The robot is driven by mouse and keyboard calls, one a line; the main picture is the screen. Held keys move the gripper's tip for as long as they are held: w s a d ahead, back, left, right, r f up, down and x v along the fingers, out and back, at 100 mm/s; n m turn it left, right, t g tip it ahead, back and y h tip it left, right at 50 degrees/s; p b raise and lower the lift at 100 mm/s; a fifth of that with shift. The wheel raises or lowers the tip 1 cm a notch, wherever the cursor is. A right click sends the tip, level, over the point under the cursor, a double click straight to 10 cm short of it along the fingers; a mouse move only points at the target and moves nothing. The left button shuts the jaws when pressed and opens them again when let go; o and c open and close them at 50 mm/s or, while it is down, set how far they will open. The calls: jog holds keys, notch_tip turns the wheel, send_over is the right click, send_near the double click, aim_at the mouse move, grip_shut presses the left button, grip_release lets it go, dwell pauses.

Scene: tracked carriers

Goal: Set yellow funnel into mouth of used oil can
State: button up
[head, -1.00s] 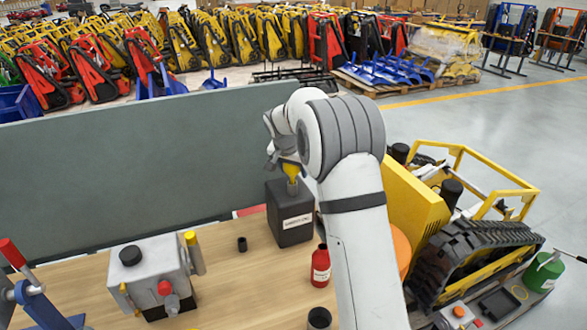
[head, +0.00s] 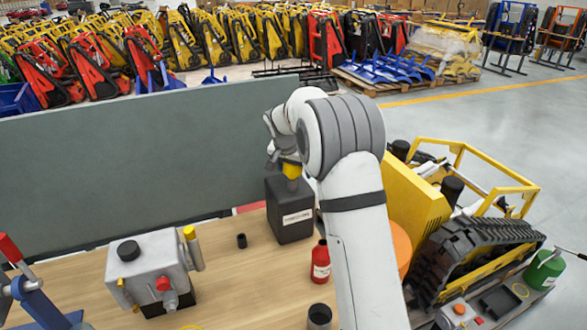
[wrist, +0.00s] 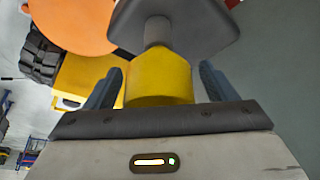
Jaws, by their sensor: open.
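The yellow funnel (head: 291,171) sits upright at the mouth of the dark grey used oil can (head: 291,218), which stands at the back of the bench. In the wrist view the funnel (wrist: 160,80) lines up with the can's grey neck (wrist: 158,30), and its spout is hidden. My gripper (wrist: 160,85) is open, with one finger on each side of the funnel and a narrow gap at each side. In the head view my gripper (head: 283,158) is partly hidden behind my arm, just above the can.
A red bottle (head: 320,265) and a dark cup (head: 319,317) stand in front of the can. A small black cylinder (head: 241,241) and a grey pump unit (head: 148,270) are left. A grey panel (head: 130,170) rises behind the bench. A yellow tracked carrier (head: 450,230) stands right.

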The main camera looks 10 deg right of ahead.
jog(key=b+v, duration=0.1)
jog(key=v, duration=0.6)
jog(key=shift+s+a+r+b, duration=0.1)
jog(key=shift+a+r+b, duration=0.05)
jog(key=shift+r+b, duration=0.2)
jog(key=shift+s+r, duration=0.1)
jog(key=shift+r, duration=0.05)
jog(key=s+d+r+n+y, duration=0.1)
jog(key=s+r+n, duration=0.1)
jog(key=s, duration=0.7)
jog(key=s+d+r+n, duration=0.1)
jog(key=s+r, duration=0.1)
jog(key=s, duration=0.7)
jog(key=s+f+n, duration=0.2)
jog(key=s+f, duration=0.1)
jog(key=s, duration=0.8)
jog(key=s+f+n+y, duration=0.1)
jog(key=s+f, duration=0.1)
jog(key=s, duration=0.9)
jog(key=shift+a+f+n+g+y, duration=0.25)
jog(key=shift+f+n+g+y, duration=0.05)
jog(key=shift+f+n, duration=0.1)
